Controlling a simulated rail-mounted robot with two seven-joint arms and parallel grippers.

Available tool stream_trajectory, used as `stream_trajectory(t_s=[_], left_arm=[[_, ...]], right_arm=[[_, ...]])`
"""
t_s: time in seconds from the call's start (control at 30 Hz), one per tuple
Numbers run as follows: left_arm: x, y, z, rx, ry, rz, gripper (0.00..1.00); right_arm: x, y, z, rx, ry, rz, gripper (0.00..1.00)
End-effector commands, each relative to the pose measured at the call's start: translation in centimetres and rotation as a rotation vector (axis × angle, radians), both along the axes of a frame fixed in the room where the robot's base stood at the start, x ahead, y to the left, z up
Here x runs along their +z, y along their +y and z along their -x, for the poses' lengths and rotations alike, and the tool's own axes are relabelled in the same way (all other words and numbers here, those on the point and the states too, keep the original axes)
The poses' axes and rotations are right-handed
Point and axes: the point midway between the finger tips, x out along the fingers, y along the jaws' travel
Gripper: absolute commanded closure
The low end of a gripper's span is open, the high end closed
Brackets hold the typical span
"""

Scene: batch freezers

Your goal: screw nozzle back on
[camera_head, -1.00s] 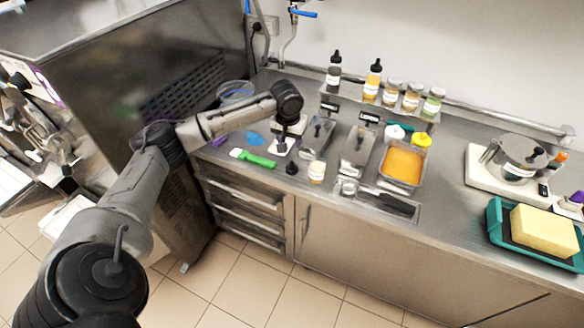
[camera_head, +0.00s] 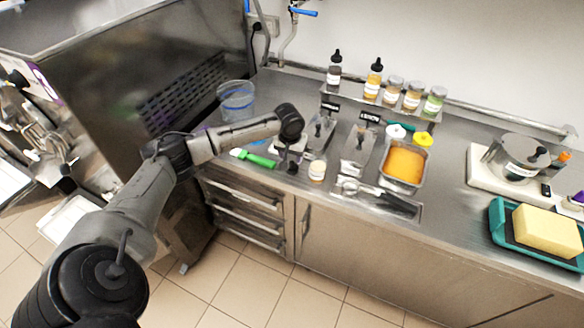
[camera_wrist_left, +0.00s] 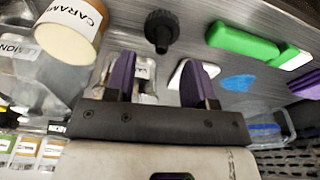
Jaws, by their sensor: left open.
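A small black ribbed piece, which looks like the nozzle (camera_wrist_left: 161,30), rests on the steel counter, near its front edge in the head view (camera_head: 292,168). My left gripper (camera_wrist_left: 157,80) is open, its two purple-padded fingers apart with nothing held between them. In the head view the left gripper (camera_head: 293,150) hangs just behind the nozzle, partly hidden by my wrist. In the wrist view the nozzle lies beyond the fingertips, not between them. I cannot tell which part the nozzle belongs on. My right gripper is not in view.
A caramel-labelled jar (camera_wrist_left: 72,22) stands close beside the nozzle. A green-handled tool (camera_head: 258,159) lies on its other side. Metal trays (camera_head: 357,150) and an orange-filled pan (camera_head: 404,165) stand to the right. Dropper bottles (camera_head: 373,80) and jars line the back shelf.

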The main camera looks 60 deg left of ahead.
Motion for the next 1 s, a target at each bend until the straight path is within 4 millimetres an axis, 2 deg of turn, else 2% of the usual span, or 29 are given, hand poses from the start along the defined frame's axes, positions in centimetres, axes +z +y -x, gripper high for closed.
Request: stream_trajectory(t_s=[0.23,0.6,1.0], left_arm=[[-0.4,0.0,0.0,0.000,0.001,0.001,0.50],[-4.6,0.7,-0.5,0.000,0.000,0.000,0.50],[-5.1,0.7,-0.6,-0.001,-0.001,-0.001,0.50]], right_arm=[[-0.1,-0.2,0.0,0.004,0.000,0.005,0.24],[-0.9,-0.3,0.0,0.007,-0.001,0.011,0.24],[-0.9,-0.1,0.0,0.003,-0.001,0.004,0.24]])
